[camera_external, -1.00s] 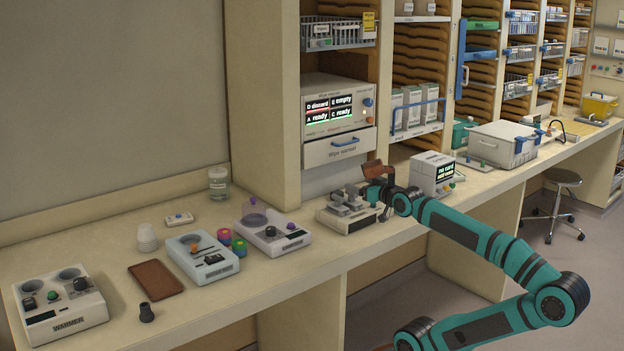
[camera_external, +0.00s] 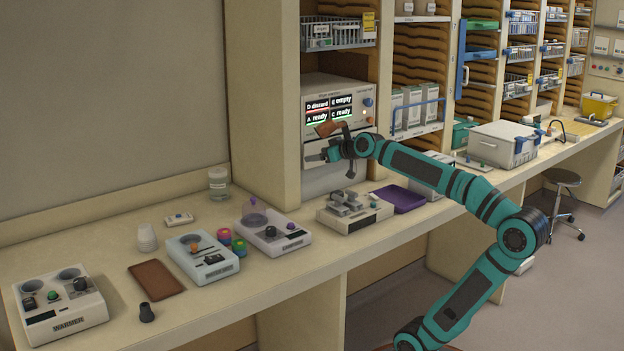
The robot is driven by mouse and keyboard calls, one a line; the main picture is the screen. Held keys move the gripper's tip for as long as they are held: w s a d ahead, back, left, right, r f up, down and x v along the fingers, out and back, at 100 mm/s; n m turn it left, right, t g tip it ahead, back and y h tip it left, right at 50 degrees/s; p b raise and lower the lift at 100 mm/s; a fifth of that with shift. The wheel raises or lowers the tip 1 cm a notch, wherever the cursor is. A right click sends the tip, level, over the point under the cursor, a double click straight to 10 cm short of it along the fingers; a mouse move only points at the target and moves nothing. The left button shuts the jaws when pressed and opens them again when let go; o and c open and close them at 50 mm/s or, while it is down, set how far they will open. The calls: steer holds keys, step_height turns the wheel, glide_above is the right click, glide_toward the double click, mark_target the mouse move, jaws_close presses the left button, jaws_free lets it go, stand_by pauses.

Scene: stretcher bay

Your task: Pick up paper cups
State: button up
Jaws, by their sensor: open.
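The paper cups (camera_external: 147,238) form a small white stack near the wall on the left part of the counter. The stack looks upright, and I cannot tell how many cups are in it. My gripper (camera_external: 322,156) is open and raised in front of the wall cabinet, well to the right of the cups and above the counter. A brown piece shows at its top. I see nothing held between the fingers, though they are small here.
Near the cups are a small white remote-like device (camera_external: 179,219), a brown mat (camera_external: 156,279), a light blue device (camera_external: 203,258) and a clear jar (camera_external: 218,184). The warmer (camera_external: 62,308) stands at far left. A purple tray (camera_external: 398,199) lies right of a grey clamp device (camera_external: 354,213).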

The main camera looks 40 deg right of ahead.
steer(key=w+a+n+g+y, duration=0.6)
steer(key=w+a+n, duration=0.1)
steer(key=w+a, duration=1.1)
steer(key=w+a+f+n+g+y, duration=0.2)
steer(key=w+a+n+g, duration=0.3)
steer(key=a, duration=0.5)
steer(key=w+a+f+n+g+y, duration=0.25)
steer(key=w+a, duration=0.35)
steer(key=a, duration=0.5)
glide_toward(146, 232)
steer(key=w+a+f, duration=0.2)
steer(key=w+a, duration=0.1)
steer(key=shift+f, duration=0.25)
steer(key=shift+x, duration=3.05)
steer(key=shift+s, duration=0.15)
steer(key=c, duration=1.1)
